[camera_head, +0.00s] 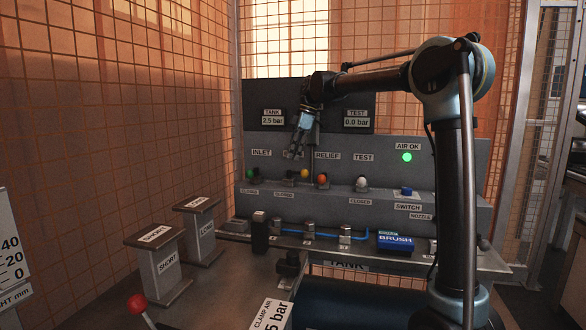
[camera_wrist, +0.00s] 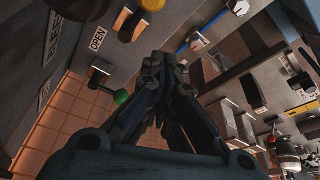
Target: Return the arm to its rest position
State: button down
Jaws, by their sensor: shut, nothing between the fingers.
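My gripper (camera_head: 295,152) hangs in front of the panel (camera_head: 440,150) in the head view, near the covered label between INLET and RELIEF. My arm reaches left from its upright on the right. In the wrist view my gripper (camera_wrist: 160,62) has its fingers together with nothing between them. In that view a green knob (camera_wrist: 121,97) is just left of the fingers and a yellow knob (camera_wrist: 152,4) is above them. Whether the fingers touch the panel cannot be told.
The panel carries an orange knob (camera_head: 322,179), a white knob (camera_head: 361,183) and a lit green lamp (camera_head: 407,157). Below are a blue BRUSH box (camera_head: 397,243) and fittings. Two stands (camera_head: 160,265) (camera_head: 200,232) are at left. A red-balled lever (camera_head: 137,303) stands in front.

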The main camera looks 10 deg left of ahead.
jog(key=s+d+f+m+t, duration=0.15)
jog(key=s+d+m, duration=0.25)
jog(key=d, duration=0.5)
jog(key=s+d+f+m+h, duration=0.1)
jog(key=s+d+f+m, duration=0.2)
jog(key=d, duration=0.6)
jog(key=s+d+f+m+t, duration=0.15)
jog(key=s+d+m, duration=0.25)
jog(key=d, duration=0.5)
jog(key=s+d+f+m+h, duration=0.1)
jog(key=s+d+f+m, duration=0.4)
jog(key=s+d+f, duration=0.3)
jog(key=s+d+f+m+h, duration=0.1)
jog(key=s+d+f+m, duration=0.5)
jog(key=f, duration=1)
jog(key=s+d, duration=0.3)
jog(key=s, duration=0.3)
jog(key=shift+f+t, duration=0.3)
jog(key=shift+w+f, duration=0.2)
jog(key=shift+w, duration=0.2)
